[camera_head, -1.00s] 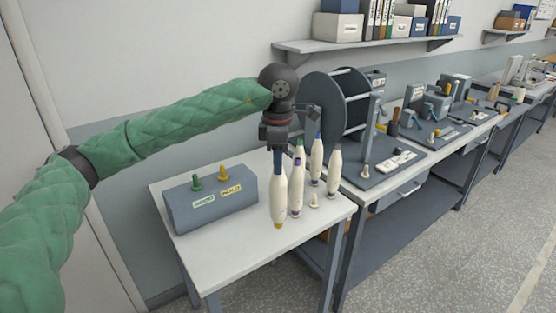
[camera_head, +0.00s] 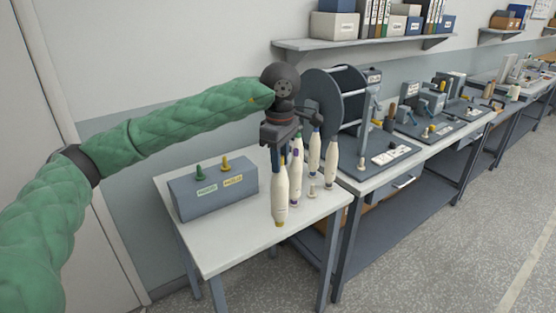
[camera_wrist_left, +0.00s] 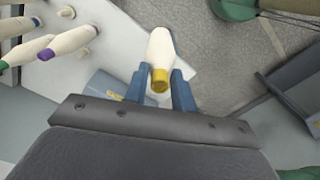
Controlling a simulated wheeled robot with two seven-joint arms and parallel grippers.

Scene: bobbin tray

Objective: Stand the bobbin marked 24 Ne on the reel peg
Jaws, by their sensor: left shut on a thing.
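My left gripper (camera_head: 280,150) is shut on a cream bobbin (camera_head: 279,195) and holds it upright by its upper part, over the white table (camera_head: 240,247). Its lower tip is yellow. The left wrist view shows the bobbin (camera_wrist_left: 161,50) with a yellow near end, between the blue fingers of the gripper (camera_wrist_left: 156,85). I cannot read any 24 Ne marking. A large dark reel (camera_head: 335,98) stands on a grey bench board to the right, with a short pale peg (camera_head: 362,162) near the board's front. My right gripper is out of view.
Several other bobbins (camera_head: 331,165) stand close behind and right of the held one, near an empty small peg (camera_head: 312,191). A grey box (camera_head: 213,192) with green and yellow pegs stands left. A shelf (camera_head: 365,45) hangs above the reel.

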